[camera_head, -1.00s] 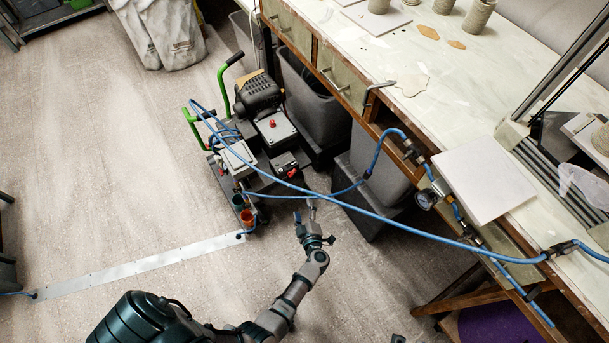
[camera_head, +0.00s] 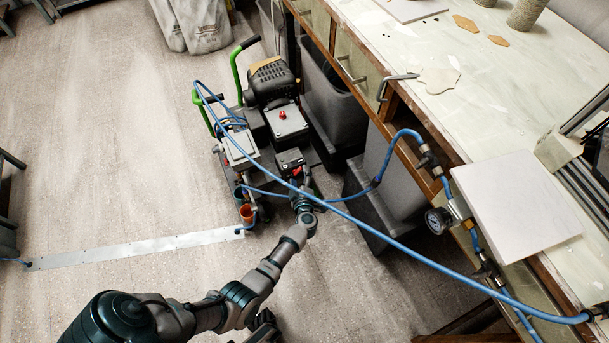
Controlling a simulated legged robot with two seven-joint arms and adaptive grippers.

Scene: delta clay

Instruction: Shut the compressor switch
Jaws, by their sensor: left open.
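The compressor (camera_head: 268,85) stands on the floor, with a black motor, green handles and a grey box with a red button. On its near side is a small black switch box (camera_head: 289,157) with a red switch part (camera_head: 297,171). My left gripper (camera_head: 303,186) is open, its fingers pointing at this switch box and very close to it. Whether they touch the red part cannot be told. The gripper's wrist and a blue hose partly hide the fingers. My right gripper is not clearly in view.
A blue hose (camera_head: 385,236) runs from the compressor across and above my gripper to the workbench (camera_head: 440,110). Grey bins (camera_head: 332,110) stand under the bench, just right of the compressor. A pressure gauge (camera_head: 437,220) hangs at the bench edge.

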